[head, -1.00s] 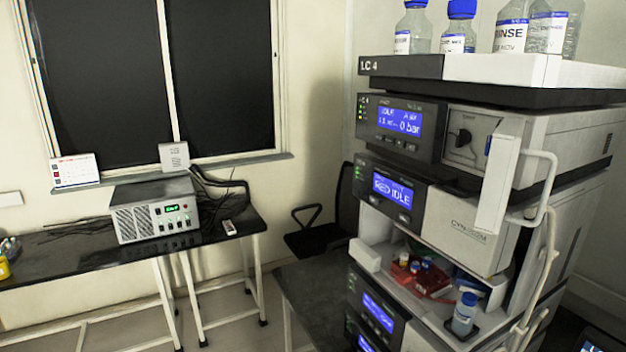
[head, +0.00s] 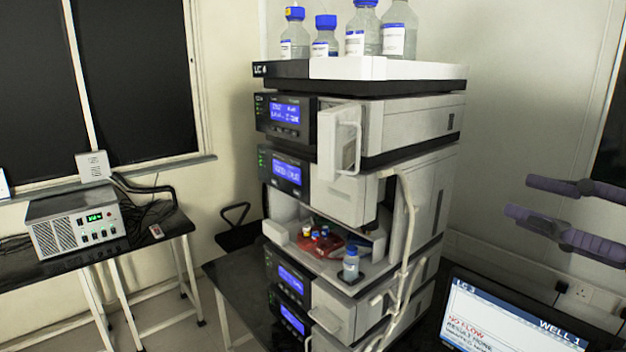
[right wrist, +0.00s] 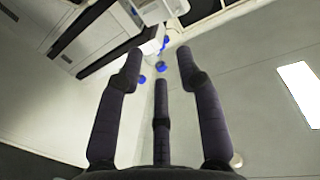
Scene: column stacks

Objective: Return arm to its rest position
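My right gripper (head: 522,197) shows at the right edge of the head view, its dark purple fingers pointing left toward the LC stack (head: 400,125). The fingers are spread, with clear space between them and the stack. In the right wrist view the right gripper (right wrist: 160,53) has its fingers apart and nothing between them. Parts of the stack and blue caps show beyond the fingertips there. Most of the right arm is outside the head view. My left gripper is in neither view.
Blue-capped bottles (head: 365,30) stand on top of the stack. A small blue-capped bottle (head: 351,264) and a red rack (head: 329,246) sit in its open bay. A monitor (head: 510,315) is at lower right. A grey box (head: 76,222) stands on the left bench.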

